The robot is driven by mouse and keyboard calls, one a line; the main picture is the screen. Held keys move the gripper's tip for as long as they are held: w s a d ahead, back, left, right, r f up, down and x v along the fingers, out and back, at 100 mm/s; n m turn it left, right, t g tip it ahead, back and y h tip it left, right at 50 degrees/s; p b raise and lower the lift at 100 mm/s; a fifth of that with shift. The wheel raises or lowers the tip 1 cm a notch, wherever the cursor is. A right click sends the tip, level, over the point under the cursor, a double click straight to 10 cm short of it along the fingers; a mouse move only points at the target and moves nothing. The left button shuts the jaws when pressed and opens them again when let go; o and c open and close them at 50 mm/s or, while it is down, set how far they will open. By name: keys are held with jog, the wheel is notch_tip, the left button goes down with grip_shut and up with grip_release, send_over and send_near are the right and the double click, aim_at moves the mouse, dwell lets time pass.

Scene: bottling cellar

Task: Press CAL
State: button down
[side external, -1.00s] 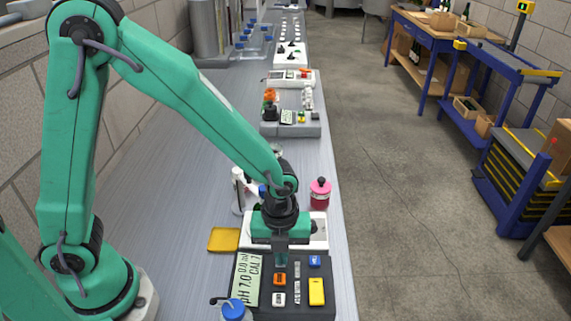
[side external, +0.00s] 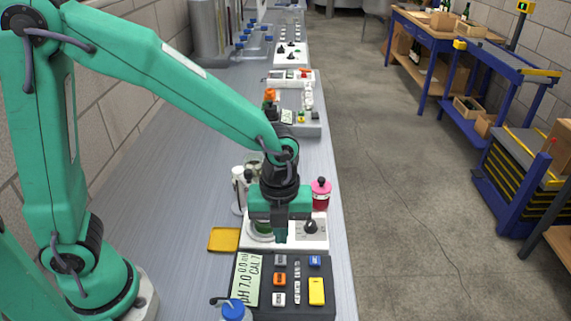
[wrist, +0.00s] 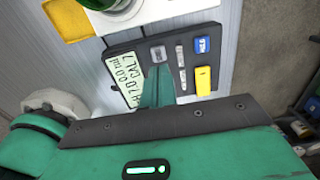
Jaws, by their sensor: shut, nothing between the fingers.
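The dark pH meter (side external: 317,271) lies on the bench with its display (side external: 247,279) reading pH 7.0, 0.0 mV and CAL 7. Its keys are a grey top key (side external: 281,260), an orange key (side external: 280,279), a white key (side external: 279,299), narrow grey keys, a blue key (side external: 315,261) and a yellow key (side external: 316,291). The small key lettering is too blurred to read surely. My gripper (side external: 280,241) is shut and empty, above and just behind the meter's far edge, apart from the keys. In the wrist view my shut fingers (wrist: 157,75) hide the orange and white keys.
Behind the meter stands a white stirrer (side external: 312,241) with a dark knob. A pink bottle (side external: 320,194) is beyond it. A yellow pad (side external: 223,239) lies left. A blue-capped bottle (side external: 233,308) stands at the meter's near left corner.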

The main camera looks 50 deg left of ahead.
notch_tip(320, 180, up, 7)
dwell(0.4)
jog(key=shift+r, duration=0.1)
dwell(0.5)
jog(key=s+a+r+n+t, duration=0.2)
jog(key=a+n, duration=0.5)
jog(key=n, duration=0.6)
jog(key=s+a+r+n+t, duration=0.3)
jog(key=s+a+r+n, duration=0.2)
jog(key=n, duration=0.9)
jog(key=shift+s+a, duration=1.1)
jog(key=shift+a, duration=0.55)
